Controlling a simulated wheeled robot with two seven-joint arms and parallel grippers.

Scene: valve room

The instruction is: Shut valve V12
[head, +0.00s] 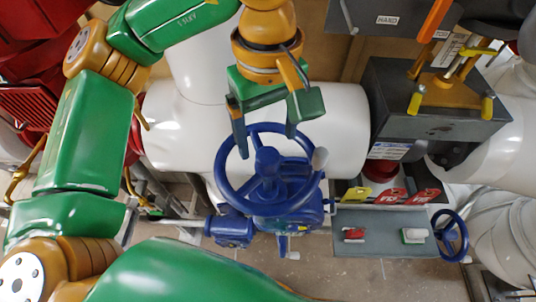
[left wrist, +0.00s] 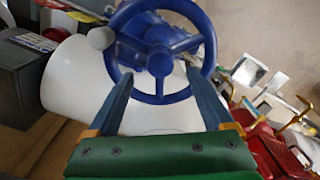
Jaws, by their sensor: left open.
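A large blue handwheel (head: 223,180) with spokes and a pale knob (head: 320,158) on its rim sits on a blue valve body (head: 285,208) in front of a white pipe. No V12 label can be read on it. My left gripper (head: 267,146) is open, one finger on each side, at the wheel's upper rim. In the left wrist view the fingers (left wrist: 160,75) reach to the near part of the blue wheel (left wrist: 112,42), with nothing visibly clamped between them. Whether they touch the rim cannot be told. My right gripper is not in view.
A smaller blue handwheel (head: 451,236) stands at the right beside a grey panel (head: 375,263) with red and white handles. Red and yellow tags (head: 390,196) hang above the panel. A dark box (head: 440,125) with yellow-ended parts is at the upper right. White pipe (head: 340,125) runs behind the wheel.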

